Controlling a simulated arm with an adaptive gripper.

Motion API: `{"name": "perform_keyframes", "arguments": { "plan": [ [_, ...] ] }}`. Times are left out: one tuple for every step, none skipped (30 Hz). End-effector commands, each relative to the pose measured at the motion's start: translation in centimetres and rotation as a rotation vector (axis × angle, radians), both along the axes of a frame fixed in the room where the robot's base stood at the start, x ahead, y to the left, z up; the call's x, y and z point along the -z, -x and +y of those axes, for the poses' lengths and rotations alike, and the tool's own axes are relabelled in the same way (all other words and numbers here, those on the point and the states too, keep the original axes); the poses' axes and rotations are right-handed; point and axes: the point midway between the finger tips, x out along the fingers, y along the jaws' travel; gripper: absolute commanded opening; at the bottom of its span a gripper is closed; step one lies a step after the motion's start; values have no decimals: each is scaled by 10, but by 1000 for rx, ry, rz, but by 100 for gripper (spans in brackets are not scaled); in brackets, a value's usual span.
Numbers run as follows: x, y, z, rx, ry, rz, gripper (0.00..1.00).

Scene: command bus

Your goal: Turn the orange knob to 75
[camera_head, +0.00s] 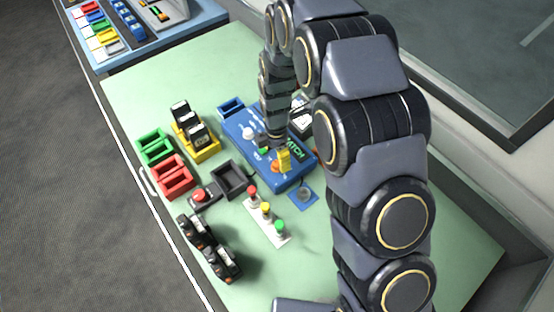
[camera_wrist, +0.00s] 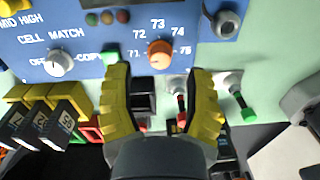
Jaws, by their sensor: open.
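The orange knob (camera_wrist: 159,53) is on the blue panel (camera_wrist: 90,20), within an arc of printed numbers from 71 to 75. The 75 is at the right end of the arc. I cannot clearly make out which number the knob points at. My gripper (camera_wrist: 157,80) is open, with its yellow fingers apart and the knob beyond them, between their tips in the picture. Touch cannot be seen. In the head view, my gripper (camera_head: 284,159) is over the panel's near part and partly hides the orange knob (camera_head: 275,167).
A white knob (camera_wrist: 61,62) marked CELL MATCH and a green button (camera_wrist: 112,57) are left of the orange knob. A toggle switch (camera_wrist: 227,22) is at right.

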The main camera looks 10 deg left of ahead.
Motion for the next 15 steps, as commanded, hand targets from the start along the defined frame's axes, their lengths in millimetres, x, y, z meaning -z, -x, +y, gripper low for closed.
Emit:
{"name": "perform_keyframes", "arguments": {
  "plan": [
    [9,1,-1,2,2,4,53],
    [14,1,-1,2,2,5,53],
    [20,2,-1,2,2,6,53],
    [23,2,-1,2,2,6,53],
    [26,2,-1,2,1,5,53],
    [29,1,-1,1,2,4,53],
    [30,1,-1,1,0,2,53],
    [31,1,-1,1,0,1,53],
    [32,1,-1,2,-1,0,53],
    [32,1,-1,2,-1,0,53],
    [32,0,0,2,-1,-1,53],
    [31,0,0,2,-1,-1,53],
    [31,0,0,2,-1,-1,53],
    [31,0,0,2,-1,-1,53],
    [31,1,-1,2,-1,-1,45]
  ]
}}
